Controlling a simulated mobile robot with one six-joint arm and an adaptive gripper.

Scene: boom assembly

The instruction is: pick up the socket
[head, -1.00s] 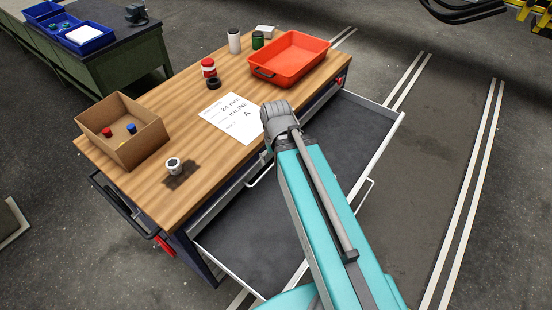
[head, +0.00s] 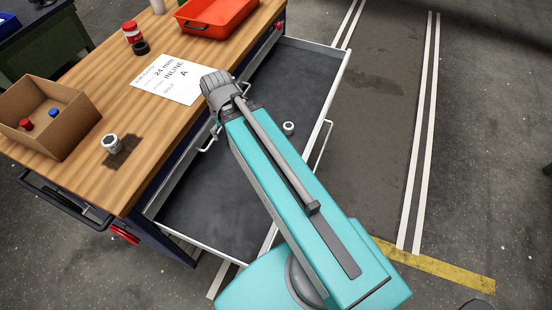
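A small silver socket (head: 111,143) with a dark opening stands on the wooden table, beside a dark stain. A second, similar silver socket (head: 289,128) lies in the open grey drawer, just right of my arm. My gripper does not show; the arm hides part of the drawer.
A cardboard box (head: 45,122) with a red and a blue piece stands at the table's left. A red tray (head: 216,17), a red-and-white container (head: 132,32) and a black ring (head: 141,47) are farther back. The open drawer (head: 220,196) juts out from the table, mostly empty.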

